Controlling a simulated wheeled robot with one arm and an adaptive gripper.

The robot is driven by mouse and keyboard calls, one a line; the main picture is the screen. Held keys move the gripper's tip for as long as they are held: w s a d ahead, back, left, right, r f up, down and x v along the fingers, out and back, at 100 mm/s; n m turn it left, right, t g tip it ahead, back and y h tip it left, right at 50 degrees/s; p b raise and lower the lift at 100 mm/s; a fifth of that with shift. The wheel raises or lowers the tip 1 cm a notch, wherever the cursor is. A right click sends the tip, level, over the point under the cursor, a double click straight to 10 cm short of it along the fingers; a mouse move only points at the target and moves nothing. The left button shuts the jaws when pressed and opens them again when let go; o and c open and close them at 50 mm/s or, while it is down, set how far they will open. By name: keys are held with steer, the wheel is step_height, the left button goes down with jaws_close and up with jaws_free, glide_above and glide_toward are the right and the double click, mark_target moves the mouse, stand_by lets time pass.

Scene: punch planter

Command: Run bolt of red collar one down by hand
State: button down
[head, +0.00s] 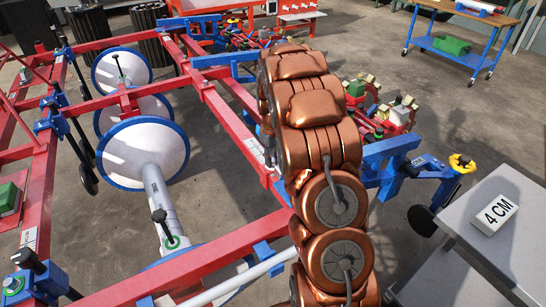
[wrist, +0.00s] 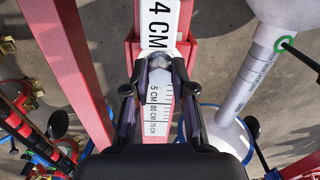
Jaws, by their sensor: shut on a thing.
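In the wrist view, my gripper (wrist: 160,66) points down over a red collar or bracket (wrist: 132,52). Its two dark fingers are closed around a small pale-grey piece, which looks like the collar's bolt head (wrist: 160,55). The fingers hide most of it, so I cannot tell how far the bolt is in. A white strip marked 4 CM (wrist: 160,22) shows just beyond the fingertips. A white scale with centimetre marks (wrist: 158,100) shows between the fingers. In the head view my copper arm hides the gripper and the collar.
The red planter frame (head: 216,108) with blue clamps spans the floor. White discs (head: 142,153) and a grey tube (head: 160,200) lie left of my arm. A white 4 CM block (head: 494,214) rests on a grey table (head: 515,245) at right. A blue cart (head: 460,48) stands behind.

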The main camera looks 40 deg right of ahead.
steer(key=c, duration=1)
jaws_free()
steer(key=shift+o, duration=0.2)
steer(key=shift+r, duration=0.1)
step_height(320, 180, up, 12)
step_height(320, 180, up, 12)
glide_above(273, 160)
stand_by(0.5)
